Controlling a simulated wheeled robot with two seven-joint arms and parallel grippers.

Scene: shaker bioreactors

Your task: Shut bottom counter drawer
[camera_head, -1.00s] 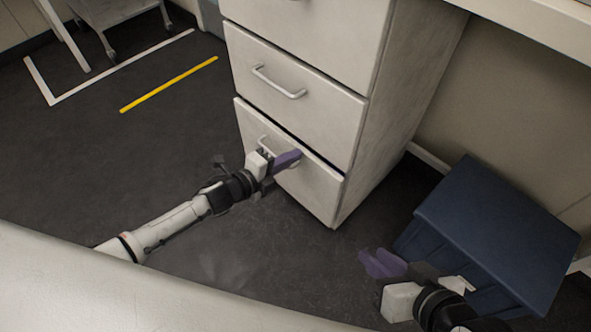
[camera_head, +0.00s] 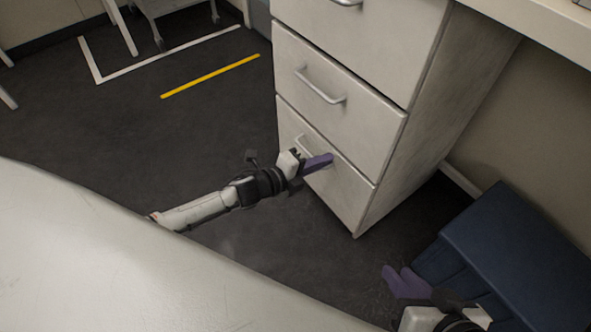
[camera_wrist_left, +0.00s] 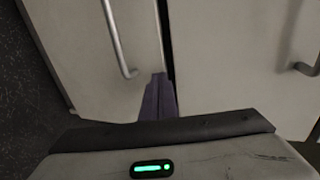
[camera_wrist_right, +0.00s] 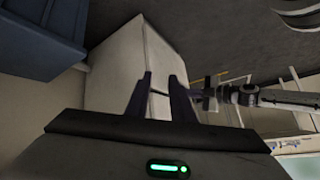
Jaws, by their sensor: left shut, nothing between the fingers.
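The bottom counter drawer (camera_head: 348,198) is the lowest white front of the cabinet in the head view. Its front looks nearly flush with the drawer above, with a thin dark seam between them. Its handle (camera_head: 303,146) is partly hidden by my left gripper (camera_head: 325,160). That gripper is shut and empty, its purple fingertips at the drawer front beside the handle. In the left wrist view the closed fingers (camera_wrist_left: 158,88) lie against or just before the front (camera_wrist_left: 80,45), near the dark seam. My right gripper (camera_head: 405,280) is open and empty, low by the blue bin.
The middle drawer (camera_head: 340,115) above looks shut. A dark blue bin (camera_head: 520,250) stands on the floor right of the cabinet. Open dark floor (camera_head: 190,135) with a yellow line (camera_head: 210,76) lies left of it. A pale curved surface fills the lower left.

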